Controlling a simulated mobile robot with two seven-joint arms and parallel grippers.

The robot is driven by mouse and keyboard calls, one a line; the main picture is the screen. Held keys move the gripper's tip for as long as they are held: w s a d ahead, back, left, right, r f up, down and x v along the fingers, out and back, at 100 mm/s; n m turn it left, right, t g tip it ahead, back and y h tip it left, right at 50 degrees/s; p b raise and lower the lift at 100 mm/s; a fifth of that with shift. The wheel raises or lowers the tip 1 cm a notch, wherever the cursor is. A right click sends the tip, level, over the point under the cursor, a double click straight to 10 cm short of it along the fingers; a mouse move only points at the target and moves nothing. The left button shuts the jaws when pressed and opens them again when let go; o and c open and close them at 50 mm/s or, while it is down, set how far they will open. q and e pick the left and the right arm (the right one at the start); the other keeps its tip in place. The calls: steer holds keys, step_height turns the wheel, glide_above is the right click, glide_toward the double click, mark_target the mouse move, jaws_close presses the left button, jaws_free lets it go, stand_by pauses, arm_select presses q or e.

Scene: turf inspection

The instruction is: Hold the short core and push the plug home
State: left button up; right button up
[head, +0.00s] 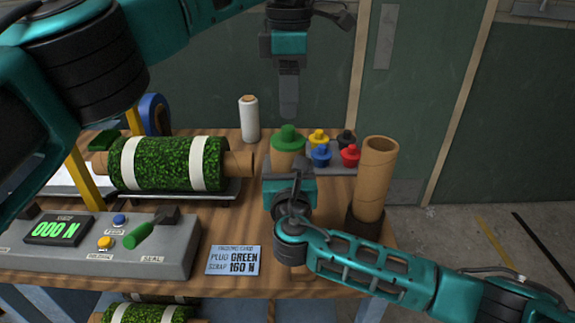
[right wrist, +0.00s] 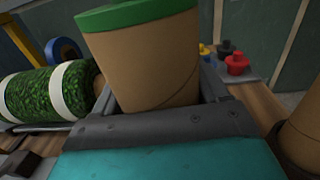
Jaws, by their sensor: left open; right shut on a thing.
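The short brown core (head: 287,160) stands upright near the table's middle, with the green plug (head: 288,138) on its top end. My right gripper (right wrist: 162,98) is shut on the core, one finger on each side, and its body hides the lower core in the head view. In the right wrist view, the green plug (right wrist: 135,14) covers the core's top; I cannot tell how deep it sits. My left gripper (head: 289,108) points down above the plug, open and empty, its fingers seen edge-on. The force display (head: 57,229) reads 000 N.
A card (head: 233,260) reads plug green, 160 N. Yellow, blue, black and red plugs (head: 350,155) sit on a grey tray right of the core. A tall core (head: 375,180) stands further right. A turf roll (head: 165,163) lies left; a white roll (head: 249,120) stands behind.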

arm_select(q)
steer(key=shift+r, duration=1.1)
arm_select(e)
steer(key=o, duration=1.2)
steer(key=shift+o, duration=0.2)
steer(key=s, duration=1.2)
steer(key=shift+d, duration=0.3)
arm_select(q)
steer(key=shift+s+f, duration=0.1)
arm_select(e)
steer(key=shift+s+f, duration=0.1)
steer(key=shift+s, duration=0.05)
